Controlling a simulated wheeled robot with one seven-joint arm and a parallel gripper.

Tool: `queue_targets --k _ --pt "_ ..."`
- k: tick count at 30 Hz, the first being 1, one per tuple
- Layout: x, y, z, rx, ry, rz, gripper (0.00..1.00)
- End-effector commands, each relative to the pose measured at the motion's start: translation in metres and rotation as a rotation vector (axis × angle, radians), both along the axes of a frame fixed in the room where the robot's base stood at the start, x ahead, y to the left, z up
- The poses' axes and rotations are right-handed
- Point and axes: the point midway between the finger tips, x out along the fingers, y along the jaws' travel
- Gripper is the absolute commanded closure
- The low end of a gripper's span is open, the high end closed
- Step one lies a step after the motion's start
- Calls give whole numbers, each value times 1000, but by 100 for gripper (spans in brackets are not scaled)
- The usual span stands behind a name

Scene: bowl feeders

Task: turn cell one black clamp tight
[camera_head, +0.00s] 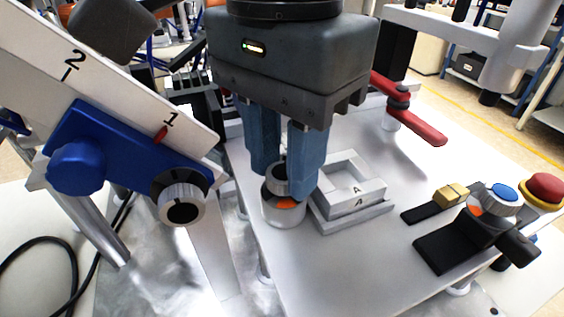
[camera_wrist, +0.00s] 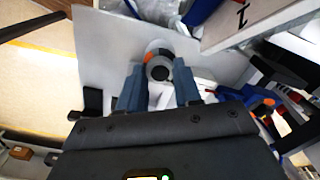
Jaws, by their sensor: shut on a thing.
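The black clamp is a short round knob (camera_head: 276,182) with a dark top and an orange mark, on a pale round base (camera_head: 283,215) fixed to the white plate. In the wrist view its dark top (camera_wrist: 159,73) and orange mark show from above. My gripper (camera_head: 287,178) points down with its blue fingers on either side of the knob, shut on it. In the wrist view the two fingers (camera_wrist: 158,68) flank the knob. The near finger hides part of the knob in the head view. I cannot tell how tight it is.
A square block marked A (camera_head: 348,190) stands close right of the clamp. A blue-topped knob (camera_head: 503,194), a red button (camera_head: 546,187) and a red handle (camera_head: 415,120) are further right.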

Motion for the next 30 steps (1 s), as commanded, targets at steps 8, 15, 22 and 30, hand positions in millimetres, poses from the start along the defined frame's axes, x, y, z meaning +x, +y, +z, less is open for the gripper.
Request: queue_targets --k 8,15,22,30 --pt "1 0 -5 -1 -5 -262 97" --pt "1 0 -4 0 -5 -490 97" --pt "1 -1 -3 -1 -4 -698 97" --pt "1 0 -2 0 -3 -889 97"
